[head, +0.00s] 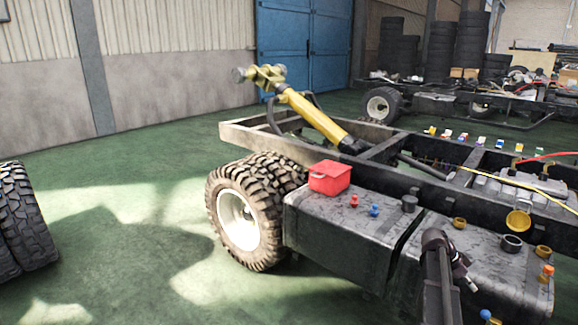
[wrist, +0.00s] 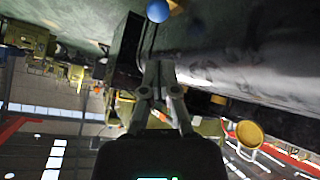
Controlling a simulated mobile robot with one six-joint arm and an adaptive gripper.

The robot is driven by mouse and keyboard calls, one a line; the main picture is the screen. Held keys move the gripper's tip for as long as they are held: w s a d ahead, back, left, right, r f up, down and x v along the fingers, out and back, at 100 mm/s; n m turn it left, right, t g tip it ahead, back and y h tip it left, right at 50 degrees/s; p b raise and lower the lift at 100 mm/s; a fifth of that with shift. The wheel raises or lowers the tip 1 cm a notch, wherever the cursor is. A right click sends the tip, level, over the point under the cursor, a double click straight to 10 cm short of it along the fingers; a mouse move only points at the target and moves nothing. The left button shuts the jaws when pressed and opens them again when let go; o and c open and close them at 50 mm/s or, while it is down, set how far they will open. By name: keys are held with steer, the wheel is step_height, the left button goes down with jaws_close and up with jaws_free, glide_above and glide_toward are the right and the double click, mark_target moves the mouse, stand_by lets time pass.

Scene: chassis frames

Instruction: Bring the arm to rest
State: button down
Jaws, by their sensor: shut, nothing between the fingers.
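My gripper (wrist: 158,68) shows in the wrist view with its two grey fingers together and nothing between them. In the head view, a dark upright part of my arm (head: 439,285) stands at the lower right, in front of the chassis tanks. The fingertips are hard to make out there. The wrist view looks upside down, with a dark tank surface close beyond the fingers. I cannot tell how wide the gap between fingers and tank is.
The truck chassis (head: 400,160) carries a grey tank (head: 330,235) with a red box (head: 330,178) and small coloured caps on top. A yellow cup-like part (head: 518,220) sits at the right. A big wheel (head: 240,220) stands left of the tank. Green floor (head: 130,250) is open at left.

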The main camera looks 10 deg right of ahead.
steer(key=s+a+f+n+t+y, duration=0.1)
steer(key=a+f+n+t+y, duration=0.15)
steer(key=a+n, duration=0.85)
steer(key=s+a+f+n+t+y, duration=0.1)
steer(key=a+n+y, duration=0.15)
steer(key=a, duration=1.65)
steer(key=s+a+f+n+t+y, duration=0.25)
steer(key=a+n, duration=0.45)
steer(key=a, duration=0.9)
step_height(320, 180, up, 34)
steer(key=p, duration=3.3)
steer(key=shift+w+f+g, duration=0.2)
steer(key=shift+w+g, duration=0.2)
steer(key=shift+w, duration=0.05)
